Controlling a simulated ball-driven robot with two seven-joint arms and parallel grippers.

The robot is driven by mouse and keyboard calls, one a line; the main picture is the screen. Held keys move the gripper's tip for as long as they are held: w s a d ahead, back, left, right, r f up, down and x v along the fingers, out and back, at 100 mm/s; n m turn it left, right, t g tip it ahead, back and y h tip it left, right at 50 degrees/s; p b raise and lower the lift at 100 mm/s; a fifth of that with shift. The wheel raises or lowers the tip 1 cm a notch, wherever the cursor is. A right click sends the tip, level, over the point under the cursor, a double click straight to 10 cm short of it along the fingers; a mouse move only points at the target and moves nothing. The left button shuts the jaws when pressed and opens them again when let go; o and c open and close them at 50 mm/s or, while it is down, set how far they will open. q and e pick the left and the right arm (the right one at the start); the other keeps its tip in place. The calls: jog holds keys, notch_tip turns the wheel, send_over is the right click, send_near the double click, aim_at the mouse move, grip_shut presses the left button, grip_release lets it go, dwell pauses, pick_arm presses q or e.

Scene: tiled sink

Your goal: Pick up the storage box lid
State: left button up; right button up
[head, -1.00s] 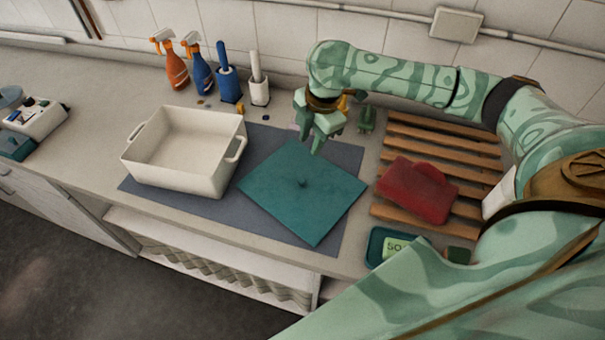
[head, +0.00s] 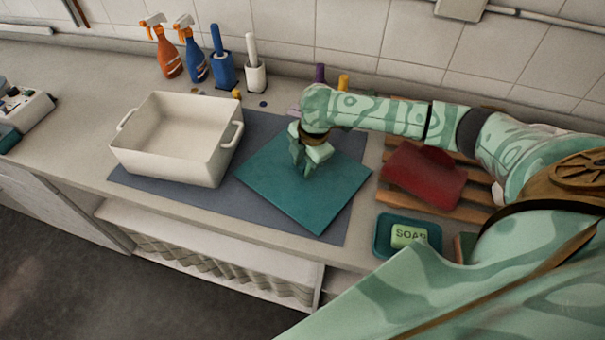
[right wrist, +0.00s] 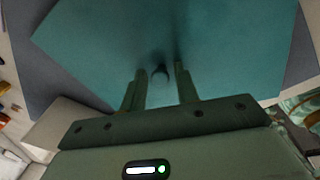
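The storage box lid is a flat teal square (head: 325,205) lying on the grey-blue mat, right of the white storage box (head: 180,135). My right gripper (head: 305,168) is low over the middle of the lid. In the right wrist view the lid (right wrist: 215,45) fills most of the picture. A small dark knob (right wrist: 159,75) stands on it between the tips of my right gripper (right wrist: 160,88). The fingers are apart, with gaps visible on both sides of the knob. In the head view the gripper hides the knob. My left gripper is not in view.
A red folded item (head: 425,175) rests on a wooden rack at the right. A soap dish (head: 382,238) with green soap is near the front edge. Spray bottles (head: 165,55) and brushes (head: 224,70) stand along the back wall. The storage box is open and empty.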

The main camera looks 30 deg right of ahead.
grip_shut()
jog(key=shift+r, duration=0.15)
